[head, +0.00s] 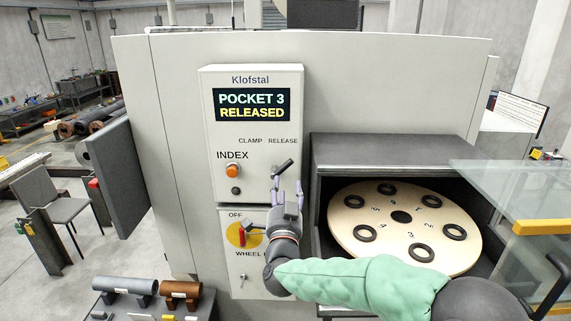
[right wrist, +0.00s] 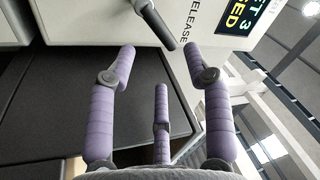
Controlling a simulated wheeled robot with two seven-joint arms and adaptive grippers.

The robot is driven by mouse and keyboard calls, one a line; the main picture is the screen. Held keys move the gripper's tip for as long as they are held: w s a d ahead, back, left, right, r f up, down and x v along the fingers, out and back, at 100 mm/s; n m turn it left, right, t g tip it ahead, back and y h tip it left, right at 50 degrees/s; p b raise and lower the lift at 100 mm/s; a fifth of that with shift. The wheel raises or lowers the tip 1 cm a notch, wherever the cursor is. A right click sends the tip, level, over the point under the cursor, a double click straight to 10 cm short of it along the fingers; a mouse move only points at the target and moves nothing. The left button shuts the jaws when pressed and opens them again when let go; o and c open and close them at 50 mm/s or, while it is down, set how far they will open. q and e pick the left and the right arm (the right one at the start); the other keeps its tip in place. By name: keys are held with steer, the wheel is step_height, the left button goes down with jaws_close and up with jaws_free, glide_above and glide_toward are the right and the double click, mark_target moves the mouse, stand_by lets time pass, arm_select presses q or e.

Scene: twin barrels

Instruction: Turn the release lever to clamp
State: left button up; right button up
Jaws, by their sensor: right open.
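The release lever (head: 284,165) is a short dark rod on the grey control panel (head: 255,185), below the words CLAMP and RELEASE. It slants up to the right, toward RELEASE. The display (head: 252,105) reads POCKET 3 RELEASED. My right gripper (head: 286,184) is just below the lever, with its purple fingers apart and nothing between them. In the right wrist view the lever (right wrist: 155,22) shows beyond the spread fingertips of the gripper (right wrist: 159,62), seemingly not touched. My left gripper is not in view.
An orange INDEX button (head: 232,170) is left of the lever. A yellow-backed OFF switch (head: 242,234) lies below. The open bay at right holds a round numbered disc (head: 370,195) with several dark rings. A glass guard (head: 520,190) stands at far right.

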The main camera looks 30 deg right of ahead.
mark_target(286, 168)
steer(key=p+x, duration=0.2)
steer(key=x, duration=0.6)
steer(key=shift+w+d, duration=0.1)
steer(key=shift+w, duration=0.3)
jaws_close()
